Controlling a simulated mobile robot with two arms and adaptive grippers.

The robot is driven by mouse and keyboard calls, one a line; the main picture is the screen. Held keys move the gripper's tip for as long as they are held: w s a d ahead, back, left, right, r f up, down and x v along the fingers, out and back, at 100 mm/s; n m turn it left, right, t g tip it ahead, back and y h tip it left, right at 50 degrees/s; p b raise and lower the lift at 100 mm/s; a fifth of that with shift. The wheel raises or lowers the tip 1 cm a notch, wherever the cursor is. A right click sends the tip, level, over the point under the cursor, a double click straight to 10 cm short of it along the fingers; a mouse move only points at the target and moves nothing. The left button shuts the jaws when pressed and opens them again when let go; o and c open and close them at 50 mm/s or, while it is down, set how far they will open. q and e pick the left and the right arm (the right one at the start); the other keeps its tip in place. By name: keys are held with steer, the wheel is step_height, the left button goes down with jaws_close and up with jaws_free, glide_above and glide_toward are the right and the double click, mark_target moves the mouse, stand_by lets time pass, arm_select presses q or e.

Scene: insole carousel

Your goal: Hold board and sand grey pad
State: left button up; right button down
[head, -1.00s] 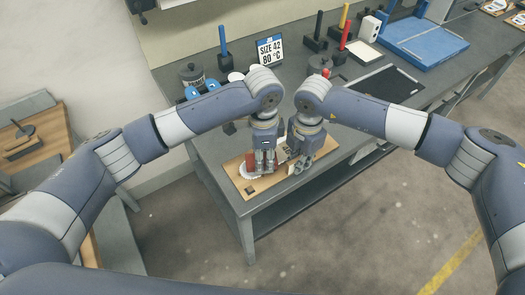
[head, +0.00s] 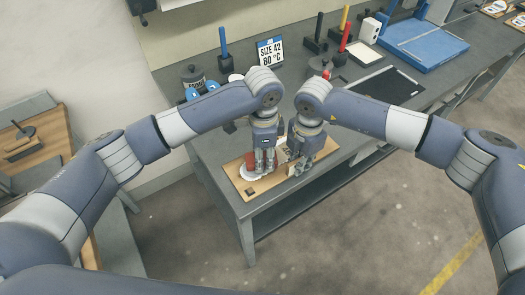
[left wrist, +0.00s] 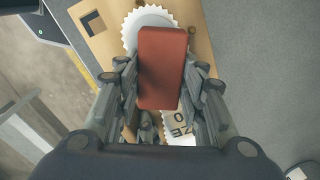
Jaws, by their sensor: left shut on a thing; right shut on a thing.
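The wooden board (head: 267,186) lies at the table's near corner. A white toothed disc (head: 247,175) sits on it; the disc also shows in the left wrist view (left wrist: 133,27). My left gripper (head: 264,169) is shut on a red block (left wrist: 162,68), which is over part of the disc. The block also shows in the head view (head: 249,160). My right gripper (head: 298,168) is low at the board's right end and shut; its fingertip contact is hidden, but it appears to be on the board.
A sign reading SIZE 42, 80 °C (head: 269,51) stands behind my arms. Posts, a dark pot (head: 191,75), a black mat (head: 387,84) and a blue tray (head: 423,42) occupy the table's back and right. Table's front edge is close to the board.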

arm_select(q)
steer(key=shift+s, duration=0.55)
steer(key=shift+d, duration=0.1)
steer(key=shift+r, duration=3.5)
arm_select(e)
steer(key=c, duration=1.6)
jaws_free()
steer(key=shift+o, duration=0.2)
